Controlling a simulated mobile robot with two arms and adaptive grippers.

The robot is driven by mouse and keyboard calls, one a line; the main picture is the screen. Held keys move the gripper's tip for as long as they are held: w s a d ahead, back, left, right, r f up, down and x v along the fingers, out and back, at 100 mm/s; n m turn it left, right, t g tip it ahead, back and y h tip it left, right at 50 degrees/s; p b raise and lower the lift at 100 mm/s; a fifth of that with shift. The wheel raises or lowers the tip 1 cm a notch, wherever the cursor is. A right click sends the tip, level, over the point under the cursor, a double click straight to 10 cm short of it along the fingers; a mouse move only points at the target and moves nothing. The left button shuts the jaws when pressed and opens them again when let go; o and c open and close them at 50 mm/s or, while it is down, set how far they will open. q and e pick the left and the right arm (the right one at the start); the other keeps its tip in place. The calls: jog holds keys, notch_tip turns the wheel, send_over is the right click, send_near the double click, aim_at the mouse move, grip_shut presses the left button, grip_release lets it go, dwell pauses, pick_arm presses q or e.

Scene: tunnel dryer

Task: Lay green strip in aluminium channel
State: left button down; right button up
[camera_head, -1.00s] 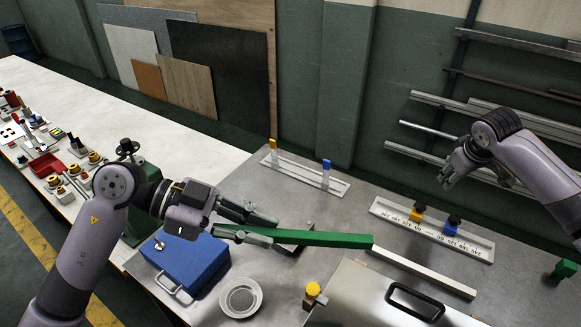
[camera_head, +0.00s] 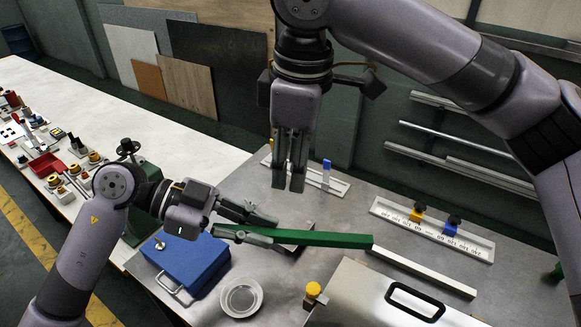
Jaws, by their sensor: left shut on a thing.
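The long green strip (camera_head: 335,240) is held roughly level above the grey table, reaching right from my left gripper. My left gripper (camera_head: 284,234) is shut on the strip near its left part, and its fingers hide some of it. My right gripper (camera_head: 288,187) points down above and behind the strip, empty, with a narrow gap between its fingers. A pale metal bar or channel (camera_head: 425,272) lies right of the strip's right end. Whether it has a groove cannot be told.
A scaled rail (camera_head: 395,217) with yellow and blue blocks stands right. Another rail (camera_head: 338,187) with upright tabs is at the back, partly behind my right gripper. A blue box (camera_head: 190,262), a round dish (camera_head: 241,297) and a metal cover with black handle (camera_head: 365,290) stand in front.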

aim_at(291, 231)
jog(key=shift+n+g+h, duration=0.4)
jog(key=shift+n+g, duration=0.2)
jog(key=shift+n, duration=0.2)
jog(key=s+f, duration=0.1)
jog(key=f, duration=0.2)
jog(key=s+f, duration=0.1)
jog(key=f, duration=0.3)
jog(key=s+f, duration=0.1)
jog(key=f, duration=0.3)
jog(key=shift+s, duration=0.15)
jog(key=shift+c, duration=0.3)
jog(key=shift+a, duration=0.1)
grip_shut()
pick_arm(q)
jog(key=c, duration=1.5)
grip_release()
